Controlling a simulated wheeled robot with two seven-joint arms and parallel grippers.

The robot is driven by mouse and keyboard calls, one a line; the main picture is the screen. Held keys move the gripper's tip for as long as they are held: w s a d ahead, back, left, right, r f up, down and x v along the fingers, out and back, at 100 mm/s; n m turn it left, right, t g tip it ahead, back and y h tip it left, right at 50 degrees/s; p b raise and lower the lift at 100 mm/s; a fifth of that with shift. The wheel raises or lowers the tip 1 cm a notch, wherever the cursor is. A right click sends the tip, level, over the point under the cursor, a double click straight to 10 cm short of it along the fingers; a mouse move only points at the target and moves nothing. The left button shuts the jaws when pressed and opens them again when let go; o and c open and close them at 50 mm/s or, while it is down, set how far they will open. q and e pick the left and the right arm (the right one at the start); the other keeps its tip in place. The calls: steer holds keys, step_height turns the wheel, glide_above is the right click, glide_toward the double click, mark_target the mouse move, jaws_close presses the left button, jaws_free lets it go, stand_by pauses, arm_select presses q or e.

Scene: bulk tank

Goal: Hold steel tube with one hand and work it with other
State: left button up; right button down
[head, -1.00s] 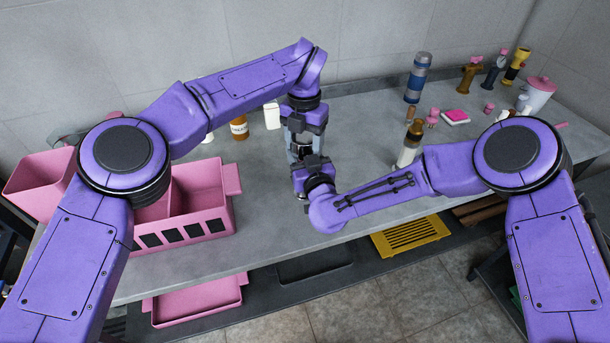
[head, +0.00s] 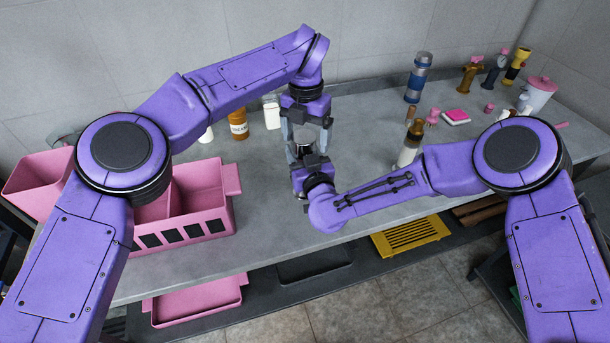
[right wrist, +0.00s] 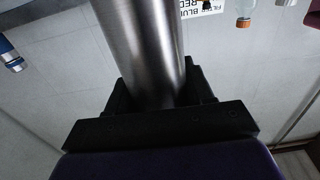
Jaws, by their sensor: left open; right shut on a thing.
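The steel tube (right wrist: 145,45) is a smooth, shiny metal cylinder that fills the upper middle of the right wrist view. In the head view only a short grey part of it (head: 304,138) shows. My right gripper (head: 311,163) is shut on the tube's lower part and holds it above the worktop; its black jaws (right wrist: 160,100) flank the tube in the right wrist view. My left gripper (head: 306,134) points down from above, open, with its fingers apart on either side of the tube's upper end. I cannot tell whether they touch it.
The grey worktop (head: 270,215) is clear in front of the arms. A pink divided bin (head: 205,225) stands at left. A brown bottle (head: 238,125) and a white bottle (head: 271,112) stand behind. A dropper bottle (head: 410,143) and a blue flask (head: 418,78) stand at right.

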arm_select(q)
step_height(320, 180, up, 2)
steer(key=shift+r, duration=0.1)
steer(key=shift+a, duration=0.1)
steer(key=shift+r, duration=0.2)
steer(key=shift+c, duration=0.5)
steer(key=n, duration=0.1)
steer(key=r, duration=0.1)
steer(key=r+n, duration=0.1)
steer(key=shift+w+a+r+n+t+y, duration=0.15)
steer(key=shift+w+a+n+t+y, duration=0.05)
steer(key=shift+w+n+t+y, duration=0.1)
steer(key=n, duration=0.2)
steer(key=shift+s+r+n, duration=0.15)
steer(key=shift+r+n, duration=0.15)
steer(key=shift+r, duration=0.05)
steer(key=n, duration=0.3)
steer(key=shift+s+d+r+n, duration=0.1)
steer(key=shift+s+n, duration=0.05)
steer(key=shift+n, duration=0.15)
